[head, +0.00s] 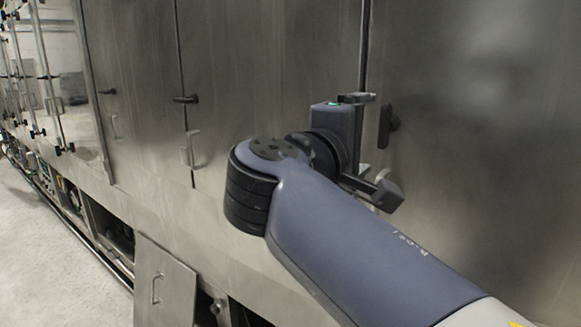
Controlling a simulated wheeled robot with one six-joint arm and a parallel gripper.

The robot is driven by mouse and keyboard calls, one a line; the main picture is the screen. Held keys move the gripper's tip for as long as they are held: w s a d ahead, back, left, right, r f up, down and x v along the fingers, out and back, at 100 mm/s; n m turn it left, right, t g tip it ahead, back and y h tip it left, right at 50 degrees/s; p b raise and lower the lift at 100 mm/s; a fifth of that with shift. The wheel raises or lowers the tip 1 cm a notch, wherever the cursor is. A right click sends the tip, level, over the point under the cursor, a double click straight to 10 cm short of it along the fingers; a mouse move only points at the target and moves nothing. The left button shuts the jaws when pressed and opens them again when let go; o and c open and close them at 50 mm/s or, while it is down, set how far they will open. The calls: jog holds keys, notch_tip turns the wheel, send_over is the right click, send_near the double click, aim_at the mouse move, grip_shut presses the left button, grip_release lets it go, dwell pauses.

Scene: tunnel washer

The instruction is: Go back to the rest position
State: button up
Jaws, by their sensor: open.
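My gripper (372,146) is open in the head view, with one finger above and one below. It faces the steel front of the washer (470,90). A dark handle (388,124) on the washer panel shows just to the right of the gripper. I cannot tell whether any finger touches it. No object shows between the fingers. My arm reaches up from the lower right and hides part of the panel behind it.
Another dark latch (186,99) and a steel pull handle (191,150) stick out on the left. A lower panel (163,287) leans outward by the open underside. Clear floor (40,245) lies at the lower left.

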aim_at(381, 125)
jog(key=p+x, duration=0.2)
jog(key=x, duration=0.7)
jog(key=shift+p, duration=0.4)
jog(key=shift+f+m+b, duration=0.1)
jog(key=shift+m+b, duration=0.2)
jog(key=shift+m, duration=0.1)
jog(key=m, duration=0.2)
jog(key=shift+s+m, duration=0.1)
jog(key=shift+m, duration=0.2)
jog(key=m, duration=0.5)
jog(key=shift+r, duration=0.3)
jog(key=m+p, duration=0.2)
jog(key=m, duration=0.3)
jog(key=shift+s+r+m, duration=0.1)
jog(key=shift+r+m, duration=0.05)
jog(key=shift+m, duration=0.25)
jog(key=shift+d+m+p, duration=0.1)
jog(key=shift+m+p, duration=1.05)
jog(key=shift+m, duration=0.45)
